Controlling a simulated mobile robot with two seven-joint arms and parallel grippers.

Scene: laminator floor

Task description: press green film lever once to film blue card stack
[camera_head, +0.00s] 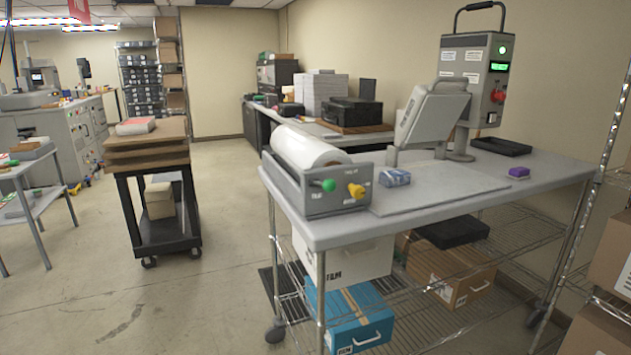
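The green film lever (328,185) is a round green knob on the front of the grey film unit (340,203), with a white roll (308,148) on top. A yellow knob (356,190) sits to its right on the same face. The blue card stack (394,178), a small blue and white block, lies on the flat grey board (440,190) just right of the film unit. Neither of my grippers is in view.
The wheeled steel table (540,172) also bears a grey press with a tilted panel (430,115), a purple block (518,172) and a black tray (500,146). Boxes stand on its lower shelf. A cart (150,155) stands left, with open floor between.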

